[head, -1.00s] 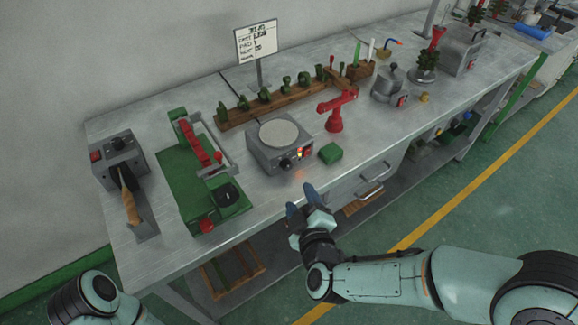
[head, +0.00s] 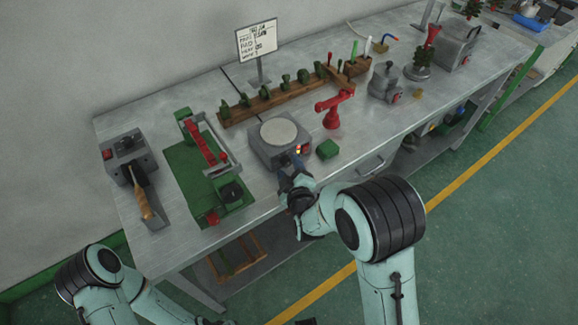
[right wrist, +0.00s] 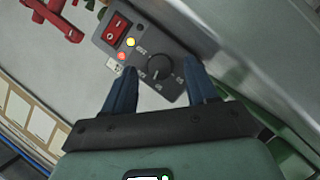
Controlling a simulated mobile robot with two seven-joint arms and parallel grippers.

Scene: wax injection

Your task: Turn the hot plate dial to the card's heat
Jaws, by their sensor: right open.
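The hot plate (head: 262,150) is a grey box with a round pale top, standing near the front of the bench. In the right wrist view its front panel shows a black round dial (right wrist: 158,68) with a scale, a red switch (right wrist: 116,28) and lit yellow and red lamps. My right gripper (right wrist: 155,85) is open, with its blue fingers on either side of the dial; I cannot tell whether they touch it. In the head view my right gripper (head: 292,172) hides the dial. The white card (head: 257,41) stands on a post behind; its writing is too small to read surely. My left gripper is not visible.
A green block (head: 327,149) and a red stand (head: 331,112) are close to the hot plate's right. A green clamp fixture (head: 200,180) lies to its left. A wooden rack (head: 270,101) with green pieces runs behind.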

